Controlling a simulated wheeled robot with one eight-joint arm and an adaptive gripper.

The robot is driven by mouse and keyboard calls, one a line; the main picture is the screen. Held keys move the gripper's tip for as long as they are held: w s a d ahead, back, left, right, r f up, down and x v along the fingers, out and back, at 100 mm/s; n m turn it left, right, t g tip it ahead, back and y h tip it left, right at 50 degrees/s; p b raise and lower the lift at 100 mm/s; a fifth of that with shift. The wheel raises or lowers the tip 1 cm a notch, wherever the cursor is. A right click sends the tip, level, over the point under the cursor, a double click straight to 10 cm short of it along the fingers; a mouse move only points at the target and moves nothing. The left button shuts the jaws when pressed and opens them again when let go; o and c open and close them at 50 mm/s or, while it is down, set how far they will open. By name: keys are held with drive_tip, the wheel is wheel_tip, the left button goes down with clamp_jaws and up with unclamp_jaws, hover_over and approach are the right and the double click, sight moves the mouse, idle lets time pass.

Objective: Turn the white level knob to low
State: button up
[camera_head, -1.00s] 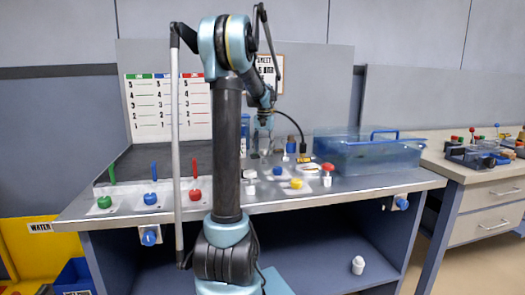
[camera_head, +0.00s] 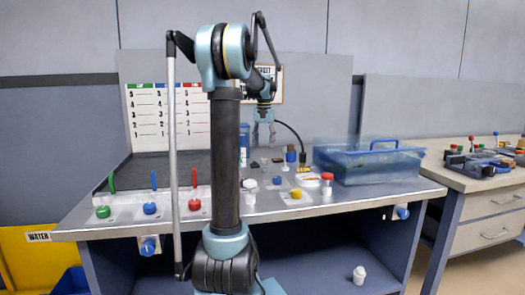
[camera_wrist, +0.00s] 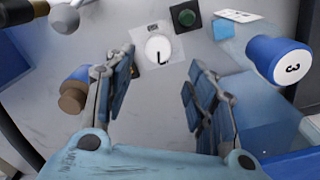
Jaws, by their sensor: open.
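The white level knob (camera_wrist: 158,49) is a round white dial with a black pointer mark on a pale square plate, at the upper middle of the wrist view. A small dark label lies just above it. My gripper (camera_wrist: 161,64) is open and empty; its two fingers stand apart on either side of the knob in that picture, not touching it. In the head view my gripper (camera_head: 264,142) hangs pointing down above the back of the bench. A white knob (camera_head: 250,184) shows to the right of my arm there; I cannot tell if it is the same one.
A green button (camera_wrist: 186,17) on a black plate sits beside the knob. A blue-and-white container (camera_wrist: 278,60) stands at the right and a brown-capped one (camera_wrist: 73,95) at the left. A clear blue bin (camera_head: 368,163) stands on the bench's right side.

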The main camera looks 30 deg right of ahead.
sight(264, 159)
drive_tip(key=shift+r, duration=0.25)
wheel_tip(264, 159, up, 10)
drive_tip(key=f+m, duration=0.1)
drive_tip(key=m, duration=0.7)
drive_tip(key=f, duration=1.6)
drive_tip(key=shift+s+f, duration=0.2)
drive_tip(key=shift+f, duration=0.2)
drive_tip(key=shift+c, duration=0.6)
drive_tip(key=c, duration=1)
